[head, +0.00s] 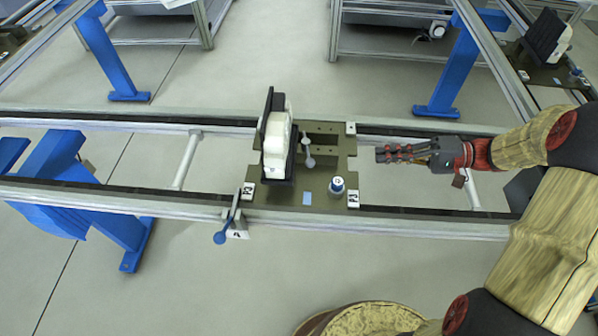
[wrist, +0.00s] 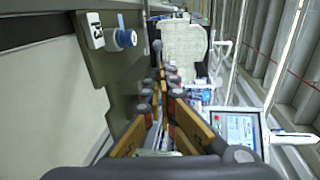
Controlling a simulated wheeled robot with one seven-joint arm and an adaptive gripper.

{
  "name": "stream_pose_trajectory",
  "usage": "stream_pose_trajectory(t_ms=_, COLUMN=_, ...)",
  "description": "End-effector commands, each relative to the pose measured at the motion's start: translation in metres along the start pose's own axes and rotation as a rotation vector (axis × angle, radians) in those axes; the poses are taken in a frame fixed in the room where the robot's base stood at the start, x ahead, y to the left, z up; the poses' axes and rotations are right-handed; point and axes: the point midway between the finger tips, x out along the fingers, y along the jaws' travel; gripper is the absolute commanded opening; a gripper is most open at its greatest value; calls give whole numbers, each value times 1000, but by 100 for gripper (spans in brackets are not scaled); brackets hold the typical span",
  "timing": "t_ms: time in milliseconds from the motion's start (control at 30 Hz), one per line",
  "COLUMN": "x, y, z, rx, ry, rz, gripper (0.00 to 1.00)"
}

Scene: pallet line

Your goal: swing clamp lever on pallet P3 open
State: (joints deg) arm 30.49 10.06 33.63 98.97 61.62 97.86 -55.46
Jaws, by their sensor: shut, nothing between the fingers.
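Pallet P3 (head: 270,196), a dark olive plate, sits across the two conveyor rails with a white tag reading P3 at its right front corner. A white block against a black upright plate (head: 276,140) stands on its left part. The clamp lever (head: 307,152) is a small grey bar with a round knob, just right of the block. Its knob (wrist: 157,46) shows beyond my fingertips in the wrist view. My gripper (head: 384,154) is shut and empty, pointing left, just off the pallet's right edge and apart from the lever. The wrist view also shows my gripper (wrist: 161,78).
A blue-and-white round knob (head: 337,186) stands on the pallet's right front; it also shows in the wrist view (wrist: 124,38). A blue-balled lever (head: 221,237) hangs at the front rail. A touch screen (wrist: 236,130) is at the wrist view's right. The rails right of the pallet are clear.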

Motion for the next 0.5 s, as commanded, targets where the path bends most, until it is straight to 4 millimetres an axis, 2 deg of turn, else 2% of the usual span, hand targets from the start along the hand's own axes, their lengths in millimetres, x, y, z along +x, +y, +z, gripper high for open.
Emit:
stream_pose_trajectory(t_ms=100, x=-2, y=-2, z=0, rx=-32, ry=-25, rz=19, gripper=0)
stream_pose_trajectory(t_ms=233, x=10, y=-1, z=3, rx=-37, ry=-31, rz=16, gripper=0)
stream_pose_trajectory(t_ms=500, x=61, y=1, z=5, rx=-36, ry=-33, rz=16, gripper=0)
